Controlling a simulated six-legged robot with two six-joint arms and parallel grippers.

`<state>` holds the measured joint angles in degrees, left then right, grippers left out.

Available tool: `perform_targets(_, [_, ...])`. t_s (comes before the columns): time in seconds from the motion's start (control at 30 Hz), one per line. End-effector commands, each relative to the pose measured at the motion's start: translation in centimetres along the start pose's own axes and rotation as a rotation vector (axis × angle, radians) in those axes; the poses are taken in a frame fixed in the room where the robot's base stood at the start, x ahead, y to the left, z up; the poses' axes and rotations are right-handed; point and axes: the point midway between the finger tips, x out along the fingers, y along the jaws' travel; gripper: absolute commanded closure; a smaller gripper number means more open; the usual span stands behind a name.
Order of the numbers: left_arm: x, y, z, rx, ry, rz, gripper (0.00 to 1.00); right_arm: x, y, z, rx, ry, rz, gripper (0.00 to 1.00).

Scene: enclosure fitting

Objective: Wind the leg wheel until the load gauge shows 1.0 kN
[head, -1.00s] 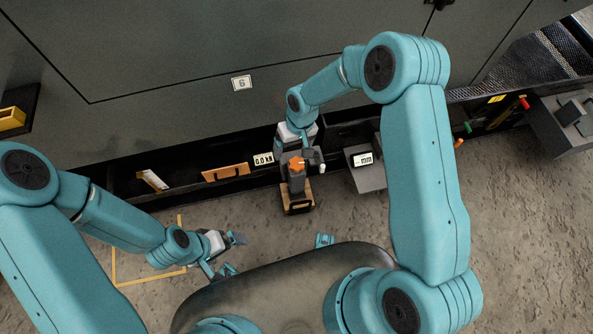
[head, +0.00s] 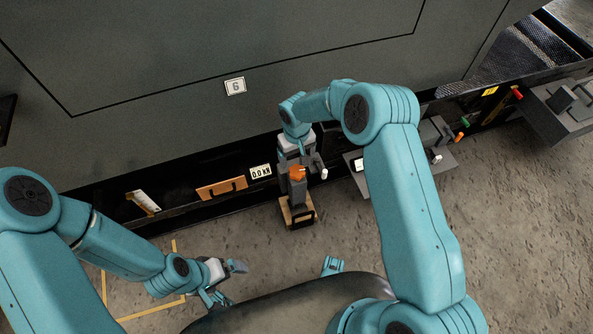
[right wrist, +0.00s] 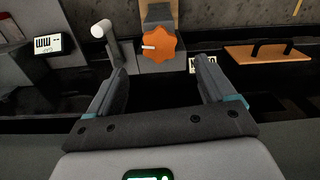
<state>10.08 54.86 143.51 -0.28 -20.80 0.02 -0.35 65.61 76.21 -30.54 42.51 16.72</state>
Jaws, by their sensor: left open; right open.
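The orange leg wheel (head: 297,172) sits on top of a grey leg unit (head: 299,190) that stands on a wooden block (head: 298,216). In the right wrist view the wheel (right wrist: 160,46) has a white mark pointing left. The load gauge (head: 260,171) beside it reads 0.0 kN. My right gripper (head: 302,160) is at the leg unit; in its wrist view the open fingers (right wrist: 160,82) point toward the wheel, which appears beyond and between them, with nothing held. My left gripper (head: 226,282) is open and empty, low over the floor at the left.
A white-tipped crank handle (right wrist: 102,30) stands beside the wheel. A wooden board with a dark handle (head: 221,188) lies left of the gauge. The large grey enclosure (head: 170,90) fills the back. Concrete floor is clear at lower right.

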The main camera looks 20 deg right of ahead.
Motion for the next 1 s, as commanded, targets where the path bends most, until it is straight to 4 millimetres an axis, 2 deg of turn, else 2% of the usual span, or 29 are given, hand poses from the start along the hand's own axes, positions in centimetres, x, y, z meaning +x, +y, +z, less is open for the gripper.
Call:
perform_targets(0.03, [0.6, -0.2, 0.0, 0.0, 0.0, 0.0, 0.0, 1.7, 0.1, 0.1, 0.001, -0.003, 0.0, 0.17])
perform_targets(0.1, [1.0, -0.4, 0.0, 0.0, 0.0, 0.0, 0.0, 3.2, 0.0, 0.1, 0.002, -0.003, -0.001, 0.17])
perform_targets(0.3, [1.8, -0.6, 0.0, 0.0, 0.0, 0.0, 0.0, 6.4, -0.1, 0.2, 0.003, -0.001, 0.0, 0.17])
perform_targets(0.47, [2.0, -0.7, 0.0, 0.0, 0.0, 0.0, 0.0, 7.4, -0.1, 0.2, 0.005, 0.0, -0.001, 0.17])
perform_targets(0.73, [1.9, -0.7, 0.0, 0.0, 0.0, 0.0, 0.0, 7.5, -0.2, 0.2, 0.004, 0.0, -0.001, 0.17])
perform_targets(0.77, [1.9, -0.7, 0.0, 0.0, 0.0, 0.0, 0.0, 7.5, -0.2, 0.2, 0.004, 0.0, -0.001, 0.2])
perform_targets(0.9, [1.9, -0.7, 0.0, 0.0, 0.0, 0.0, 0.0, 7.5, -0.2, 0.2, 0.004, 0.0, -0.001, 0.65])
perform_targets(0.93, [1.9, -0.7, 0.0, 0.0, 0.0, 0.0, 0.0, 7.5, -0.2, 0.2, 0.004, 0.0, 0.0, 0.73])
perform_targets(1.0, [1.9, -0.7, 0.0, 0.0, 0.0, 0.0, 0.0, 7.5, -0.2, 0.2, 0.004, 0.0, 0.0, 0.73])
